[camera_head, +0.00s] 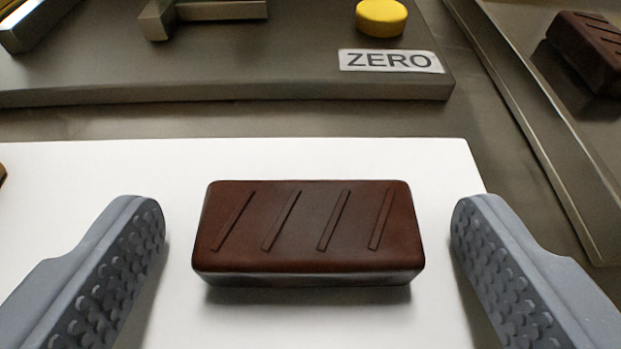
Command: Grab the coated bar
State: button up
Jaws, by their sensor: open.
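The coated bar (308,232) is a dark brown block with several diagonal ridges on top. It lies flat on a white board (330,160) in the middle of the view. My gripper (307,225) is open, with one grey studded finger to the left of the bar and one to the right. There is a gap between each finger and the bar's ends, and neither touches it.
A metal panel behind the board bears a ZERO label (391,61), a yellow button (381,17) and a metal bracket (205,14). A metal tray (545,120) at the right holds another dark bar (590,50). A brown object is cut off at the left edge.

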jog(key=c, duration=0.9)
jog(key=shift+o, duration=0.2)
jog(key=shift+r, duration=0.1)
